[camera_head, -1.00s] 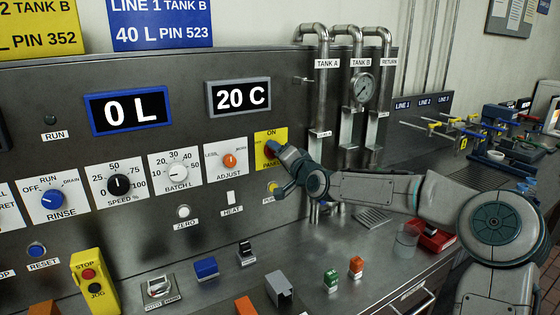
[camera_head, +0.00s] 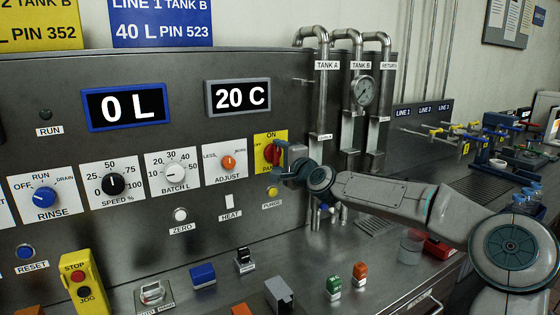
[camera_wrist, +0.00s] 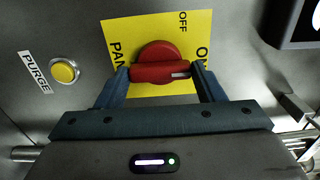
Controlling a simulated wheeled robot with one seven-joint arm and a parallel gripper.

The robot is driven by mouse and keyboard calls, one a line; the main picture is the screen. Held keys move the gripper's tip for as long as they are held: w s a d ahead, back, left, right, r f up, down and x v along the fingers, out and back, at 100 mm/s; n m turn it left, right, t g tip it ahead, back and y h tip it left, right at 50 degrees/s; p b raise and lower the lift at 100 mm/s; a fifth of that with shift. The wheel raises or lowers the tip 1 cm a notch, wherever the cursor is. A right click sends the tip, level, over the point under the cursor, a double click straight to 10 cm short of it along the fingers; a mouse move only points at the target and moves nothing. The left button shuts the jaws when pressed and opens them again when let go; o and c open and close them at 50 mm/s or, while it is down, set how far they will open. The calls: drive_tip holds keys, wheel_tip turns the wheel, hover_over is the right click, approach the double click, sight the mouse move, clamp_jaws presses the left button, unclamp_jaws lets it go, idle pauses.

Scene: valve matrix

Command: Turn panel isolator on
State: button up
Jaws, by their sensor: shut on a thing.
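The panel isolator is a red rotary knob (camera_head: 272,153) on a yellow plate (camera_head: 263,135) marked ON at its top in the head view. The knob's bar stands upright there. In the wrist view the red knob (camera_wrist: 158,68) shows its white pointer line towards the ON lettering at the right, with OFF at the top. My gripper (camera_wrist: 163,82) is shut on the knob, one finger at each end of its bar. In the head view my gripper (camera_head: 280,158) reaches the knob from the right and covers part of the plate.
A yellow purge button (camera_head: 272,191) sits just below the isolator. The adjust dial (camera_head: 228,162) is to its left. Vertical pipes with a gauge (camera_head: 365,91) stand to the right. Small blocks and a grey box (camera_head: 279,294) lie on the counter below.

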idle(0.4)
drive_tip(key=o, duration=1)
drive_tip(key=shift+d, duration=0.1)
drive_tip(key=b+v, duration=0.2)
drive_tip(key=v, duration=1.1)
drive_tip(key=shift+s+d, duration=0.2)
drive_tip(key=shift+s, duration=0.1)
